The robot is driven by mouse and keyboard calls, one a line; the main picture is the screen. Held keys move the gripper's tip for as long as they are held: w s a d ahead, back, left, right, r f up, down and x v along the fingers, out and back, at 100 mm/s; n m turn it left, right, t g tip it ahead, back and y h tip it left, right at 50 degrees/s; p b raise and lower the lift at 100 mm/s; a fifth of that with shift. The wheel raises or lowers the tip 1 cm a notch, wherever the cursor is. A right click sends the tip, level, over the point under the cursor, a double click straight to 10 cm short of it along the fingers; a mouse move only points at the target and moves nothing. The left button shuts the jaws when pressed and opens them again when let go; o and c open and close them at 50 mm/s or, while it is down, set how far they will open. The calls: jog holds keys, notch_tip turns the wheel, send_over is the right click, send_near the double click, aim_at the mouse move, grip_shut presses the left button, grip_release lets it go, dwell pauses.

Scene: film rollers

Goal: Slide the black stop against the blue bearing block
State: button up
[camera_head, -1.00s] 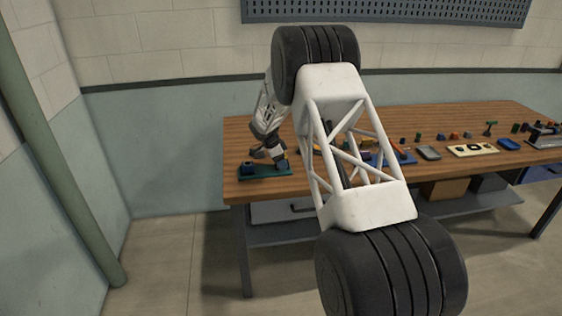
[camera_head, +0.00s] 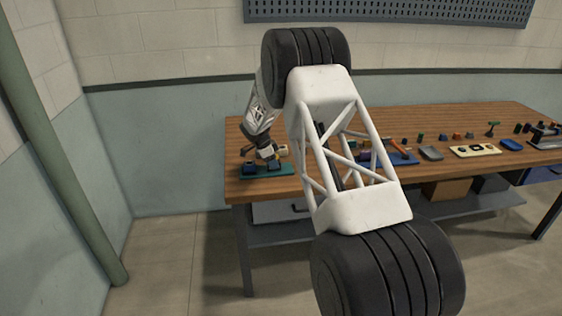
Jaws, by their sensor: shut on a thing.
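A teal base plate (camera_head: 280,173) lies at the left front of the wooden bench. A dark blue block (camera_head: 249,167), which looks like the blue bearing block, sits on its left end. My gripper (camera_head: 266,160) is low over the plate, just right of that block. It is shut on a small dark piece, which appears to be the black stop; the fingers mostly hide it. The view is too small to tell whether the piece touches the blue block.
My white arm link crosses the middle of the view and hides part of the bench (camera_head: 330,107). A blue tray (camera_head: 400,158), a grey tray (camera_head: 431,153), a cream plate (camera_head: 475,150) and several small parts stand to the right.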

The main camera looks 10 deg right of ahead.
jog(key=a, duration=0.5)
jog(key=o, duration=1.2)
jog(key=shift+c, duration=0.2)
jog(key=shift+v, duration=3.9)
